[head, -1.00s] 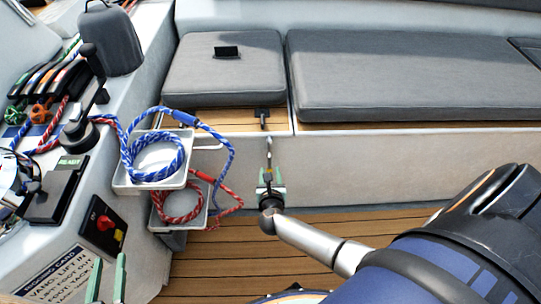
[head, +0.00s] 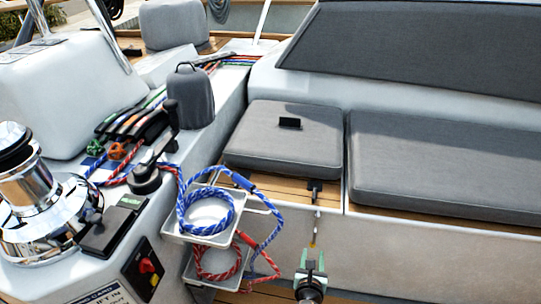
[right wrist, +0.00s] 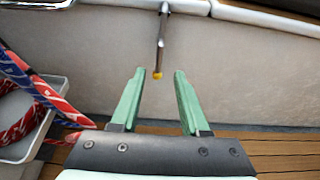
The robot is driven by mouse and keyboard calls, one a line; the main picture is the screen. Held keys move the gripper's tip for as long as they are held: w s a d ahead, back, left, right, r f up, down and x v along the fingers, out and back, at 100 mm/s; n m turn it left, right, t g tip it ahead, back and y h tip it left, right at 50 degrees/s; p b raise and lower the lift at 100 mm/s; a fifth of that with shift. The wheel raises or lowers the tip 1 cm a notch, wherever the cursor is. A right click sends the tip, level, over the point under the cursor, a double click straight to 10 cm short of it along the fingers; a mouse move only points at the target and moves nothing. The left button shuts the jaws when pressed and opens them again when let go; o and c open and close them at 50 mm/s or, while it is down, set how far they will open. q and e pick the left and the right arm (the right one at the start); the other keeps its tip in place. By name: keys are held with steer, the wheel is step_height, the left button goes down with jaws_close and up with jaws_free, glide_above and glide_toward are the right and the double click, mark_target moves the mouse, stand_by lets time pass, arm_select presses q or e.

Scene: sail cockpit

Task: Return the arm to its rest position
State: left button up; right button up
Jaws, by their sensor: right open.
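My right gripper (head: 312,262) is low in the head view, in front of the pale wall below the seat. Its two green fingers stand apart, also in the right wrist view (right wrist: 159,88), with nothing gripped between them. A thin metal rod (right wrist: 161,40) with a yellow tip hangs on the wall ahead of the fingers; it also shows in the head view (head: 314,228), just above the gripper. I cannot tell how far the fingertips are from it. Most of my right arm is out of the head view. My left gripper is not in view.
Two trays hold a coiled blue rope (head: 207,211) and a coiled red rope (head: 218,262), left of my right gripper. A red switch (head: 147,266), a black winch handle (head: 167,140) and a chrome winch (head: 38,215) are further left. Grey cushions (head: 285,139) lie behind.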

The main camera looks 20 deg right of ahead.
steer(key=s+a+r+m+g+y, duration=0.1)
steer(key=s+a+m+y, duration=0.35)
steer(key=m, duration=0.45)
steer(key=s+a+r+m+y, duration=0.25)
steer(key=s+a+m, duration=0.35)
steer(key=m, duration=0.4)
arm_select(q)
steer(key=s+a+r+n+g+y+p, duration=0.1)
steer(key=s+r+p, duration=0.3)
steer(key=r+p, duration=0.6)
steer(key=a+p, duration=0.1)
steer(key=p, duration=0.9)
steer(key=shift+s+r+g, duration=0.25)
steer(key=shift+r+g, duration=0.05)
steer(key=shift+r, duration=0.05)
arm_select(e)
steer(key=s+r+m+y, duration=0.1)
steer(key=s+r+m, duration=0.1)
steer(key=r, duration=0.3)
steer(key=s+r+m, duration=0.2)
steer(key=r+m, duration=0.2)
steer(key=r, duration=0.2)
steer(key=s+r+m+g+y, duration=0.1)
steer(key=s+r+m, duration=0.1)
steer(key=r, duration=0.4)
steer(key=shift+s+a+r+m+y, duration=0.2)
steer(key=shift+s+a+m+y, duration=0.15)
steer(key=shift+s, duration=0.2)
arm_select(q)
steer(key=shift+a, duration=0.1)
